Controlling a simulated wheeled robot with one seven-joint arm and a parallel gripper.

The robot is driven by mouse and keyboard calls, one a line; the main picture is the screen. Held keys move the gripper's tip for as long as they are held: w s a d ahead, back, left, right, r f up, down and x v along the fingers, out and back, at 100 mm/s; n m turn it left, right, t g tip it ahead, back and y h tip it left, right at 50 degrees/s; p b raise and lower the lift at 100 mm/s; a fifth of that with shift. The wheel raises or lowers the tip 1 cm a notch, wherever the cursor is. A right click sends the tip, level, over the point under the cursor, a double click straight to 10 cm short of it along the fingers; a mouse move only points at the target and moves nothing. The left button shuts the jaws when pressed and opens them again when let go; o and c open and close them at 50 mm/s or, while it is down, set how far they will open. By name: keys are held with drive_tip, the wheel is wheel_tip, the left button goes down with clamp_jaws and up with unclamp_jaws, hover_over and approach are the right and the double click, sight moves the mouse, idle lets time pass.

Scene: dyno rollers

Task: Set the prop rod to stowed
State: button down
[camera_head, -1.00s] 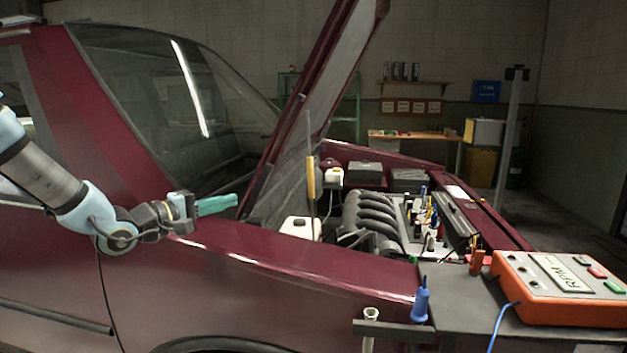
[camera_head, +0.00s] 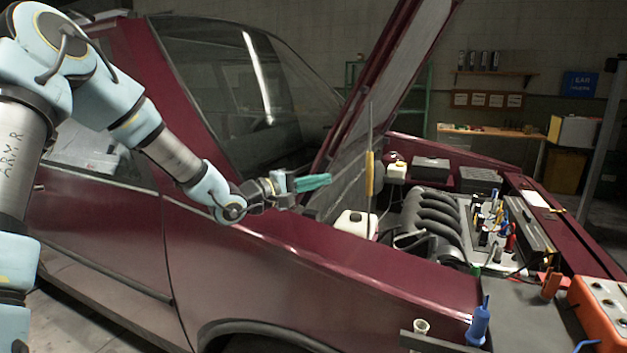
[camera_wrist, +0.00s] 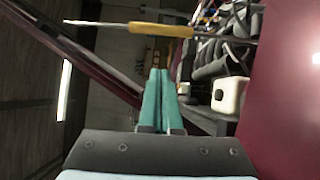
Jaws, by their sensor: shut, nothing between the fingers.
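The prop rod (camera_head: 370,125) is a thin grey rod with a yellow grip (camera_head: 369,174). It stands close to upright beside the raised maroon hood (camera_head: 395,75), at the near side of the engine bay. In the wrist view the yellow grip (camera_wrist: 160,30) and rod lie across the picture, beyond the fingertips. My gripper (camera_head: 328,180) has green fingers, shut and empty. It is over the fender near the windshield base, to the left of the rod and apart from it.
The maroon fender (camera_head: 360,275) runs below my gripper. A white reservoir (camera_head: 356,224) and the black engine manifold (camera_head: 433,222) are in the bay. A blue-handled tool (camera_head: 479,325) and an orange box (camera_head: 600,312) are at the front right. The windshield (camera_head: 240,90) is behind my gripper.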

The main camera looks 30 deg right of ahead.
sight(370, 177)
drive_tip(key=s+d+p, duration=0.2)
drive_tip(key=s+d, duration=0.1)
drive_tip(key=d, duration=0.4)
drive_tip(key=shift+d, duration=0.35)
drive_tip(key=shift+d+r, duration=0.1)
drive_tip(key=shift+r, duration=0.05)
